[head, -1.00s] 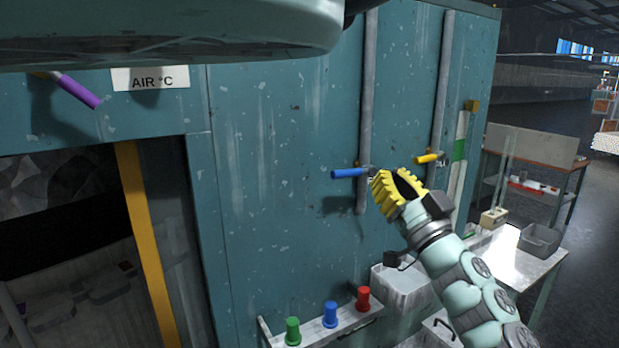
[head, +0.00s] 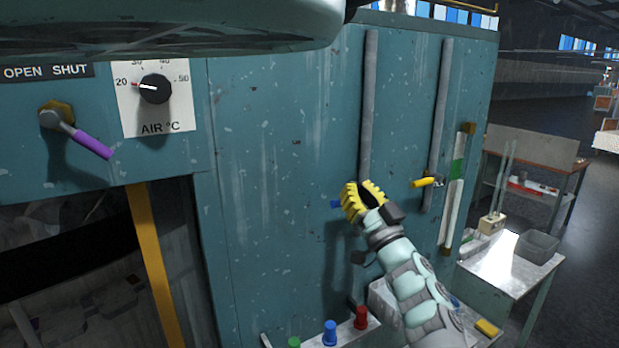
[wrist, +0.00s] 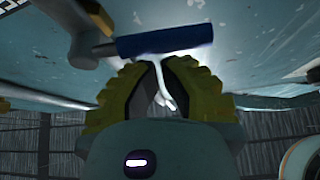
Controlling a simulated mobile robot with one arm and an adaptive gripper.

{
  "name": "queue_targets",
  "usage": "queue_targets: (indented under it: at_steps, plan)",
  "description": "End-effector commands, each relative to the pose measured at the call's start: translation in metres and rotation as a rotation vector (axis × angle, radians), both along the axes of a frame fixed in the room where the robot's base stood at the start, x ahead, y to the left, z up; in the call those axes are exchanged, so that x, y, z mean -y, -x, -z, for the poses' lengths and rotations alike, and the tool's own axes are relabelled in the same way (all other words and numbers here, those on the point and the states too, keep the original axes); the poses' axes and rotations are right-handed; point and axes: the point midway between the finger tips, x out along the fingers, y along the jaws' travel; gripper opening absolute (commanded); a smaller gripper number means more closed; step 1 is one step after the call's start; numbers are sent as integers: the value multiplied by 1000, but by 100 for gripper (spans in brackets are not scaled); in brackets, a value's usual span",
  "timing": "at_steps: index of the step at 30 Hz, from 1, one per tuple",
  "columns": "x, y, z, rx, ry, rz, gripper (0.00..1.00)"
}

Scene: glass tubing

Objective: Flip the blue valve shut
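The blue valve handle (head: 335,204) is on the teal panel, at the foot of a grey vertical pipe. In the head view only its left tip shows, since my gripper hides the rest. In the wrist view the blue handle (wrist: 165,40) lies crosswise just beyond my fingertips, with its grey pivot at the left. My gripper (head: 363,198) has yellow ribbed fingers and is in front of the handle. In the wrist view the fingertips of my gripper (wrist: 159,62) are close together with nothing held between them. I cannot tell whether they touch the handle.
A yellow valve handle (head: 425,183) sits to the right on a second pipe. A purple lever (head: 92,145) and an air dial (head: 155,90) are at the left. Below is a shelf with green, blue and red knobs (head: 330,333). A side table (head: 500,262) stands at the right.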

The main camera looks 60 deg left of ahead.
Motion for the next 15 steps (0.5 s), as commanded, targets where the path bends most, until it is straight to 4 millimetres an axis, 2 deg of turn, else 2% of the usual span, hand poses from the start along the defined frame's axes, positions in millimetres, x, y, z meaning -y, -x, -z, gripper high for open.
queue_targets:
  at_steps: [15]
  plan:
    - [0, 0, 5, 5, -1, 2, 0]
